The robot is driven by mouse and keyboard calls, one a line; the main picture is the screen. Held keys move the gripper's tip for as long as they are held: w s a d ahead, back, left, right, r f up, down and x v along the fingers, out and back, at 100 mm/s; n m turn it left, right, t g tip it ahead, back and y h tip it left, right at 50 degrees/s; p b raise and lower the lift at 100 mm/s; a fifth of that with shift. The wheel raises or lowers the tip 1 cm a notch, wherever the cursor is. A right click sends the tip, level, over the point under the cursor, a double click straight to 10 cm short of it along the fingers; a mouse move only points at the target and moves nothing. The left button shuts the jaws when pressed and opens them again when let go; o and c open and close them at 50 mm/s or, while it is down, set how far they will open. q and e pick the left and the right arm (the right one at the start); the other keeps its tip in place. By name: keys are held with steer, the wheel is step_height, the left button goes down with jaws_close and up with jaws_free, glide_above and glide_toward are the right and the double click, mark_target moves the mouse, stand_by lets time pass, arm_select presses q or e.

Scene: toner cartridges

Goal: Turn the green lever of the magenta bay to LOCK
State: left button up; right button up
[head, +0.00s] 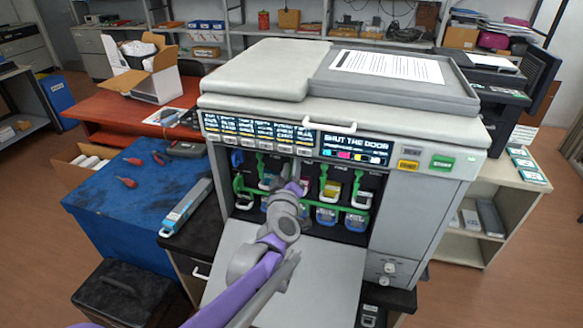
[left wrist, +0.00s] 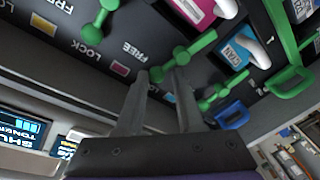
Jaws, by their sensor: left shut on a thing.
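The printer's magenta bay holds a magenta cartridge (left wrist: 194,10) with a white label, at the top of the left wrist view. Its green lever (left wrist: 182,57) lies slanted below the cartridge, with one knobbed end between my fingertips. My left gripper (left wrist: 160,76) is shut on this lever. In the head view, my left gripper (head: 290,190) reaches into the open bay row and hides most of the magenta bay. A FREE label (left wrist: 136,50) and a magenta square (left wrist: 120,69) show beside the lever. The bay's LOCK label is hidden. My right gripper is not in view.
Neighbouring bays have green levers too, including the cyan bay's lever (left wrist: 222,91) close to my fingers. The open printer door (head: 315,285) lies below my arm. The display (head: 355,147) reads SHUT THE DOOR. A blue-topped table (head: 115,205) stands at left.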

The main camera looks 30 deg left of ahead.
arm_select(q)
jaws_close()
steer(key=shift+s+a+n, duration=0.1)
steer(key=shift+a+n, duration=0.15)
steer(key=shift+n, duration=0.95)
steer(key=shift+f, duration=0.1)
steer(key=o, duration=0.9)
jaws_free()
steer(key=b+v, duration=0.1)
steer(key=v, duration=0.9)
steer(key=shift+s+r, duration=0.2)
steer(key=shift+s, duration=0.15)
steer(key=shift+d, duration=0.15)
